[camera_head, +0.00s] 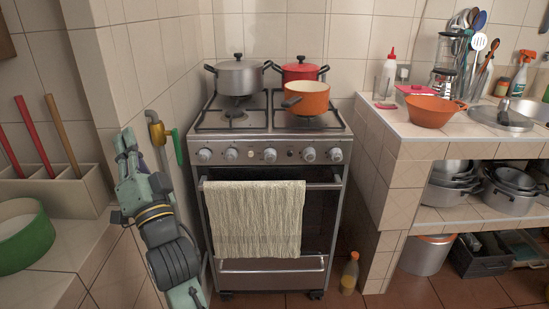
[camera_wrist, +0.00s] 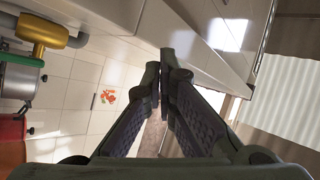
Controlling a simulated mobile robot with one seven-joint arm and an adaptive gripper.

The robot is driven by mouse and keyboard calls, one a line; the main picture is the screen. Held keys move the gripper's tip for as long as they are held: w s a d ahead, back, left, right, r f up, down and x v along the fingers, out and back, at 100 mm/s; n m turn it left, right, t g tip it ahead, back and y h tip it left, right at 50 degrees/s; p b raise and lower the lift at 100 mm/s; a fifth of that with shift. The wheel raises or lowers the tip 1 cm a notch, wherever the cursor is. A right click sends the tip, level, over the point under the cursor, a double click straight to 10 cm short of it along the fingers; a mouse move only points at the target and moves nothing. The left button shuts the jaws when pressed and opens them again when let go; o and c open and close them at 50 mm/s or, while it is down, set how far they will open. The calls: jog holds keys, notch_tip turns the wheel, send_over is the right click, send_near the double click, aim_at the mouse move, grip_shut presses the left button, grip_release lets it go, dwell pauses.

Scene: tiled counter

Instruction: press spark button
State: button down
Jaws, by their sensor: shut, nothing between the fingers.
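The stove (camera_head: 270,200) stands in the middle of the head view. Its front panel (camera_head: 220,156) carries a row of several round knobs (camera_head: 269,155). The spark button is too small to make out with certainty among them. My gripper (camera_head: 125,139) is at the left, beside the wall and apart from the stove panel. In the wrist view my gripper (camera_wrist: 163,70) has its dark fingers brought together at the tips, with nothing held between them. No stove knob or button can be made out clearly in the wrist view.
A towel (camera_head: 255,215) hangs on the oven handle. A grey pot (camera_head: 239,77), a red pot (camera_head: 301,72) and an orange pan (camera_head: 307,98) are on the stovetop. A bottle (camera_head: 350,274) stands at right.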

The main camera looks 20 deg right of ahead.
jog(key=w+d+f+m+g+h, duration=0.1)
jog(key=d+f+m+h, duration=0.3)
jog(key=d, duration=0.7)
jog(key=d+f+m+g+h+p, duration=0.1)
jog(key=d+f+m+g+h, duration=0.1)
jog(key=d+f+m+h, duration=0.3)
jog(key=w+d+f+m+g+h, duration=0.1)
jog(key=d+f+m+h, duration=0.3)
jog(key=d+f, duration=0.6)
jog(key=d+m+g, duration=0.1)
jog(key=d+m, duration=0.1)
jog(key=d, duration=0.7)
jog(key=shift+w+f+g, duration=0.3)
jog(key=shift+w+f, duration=0.05)
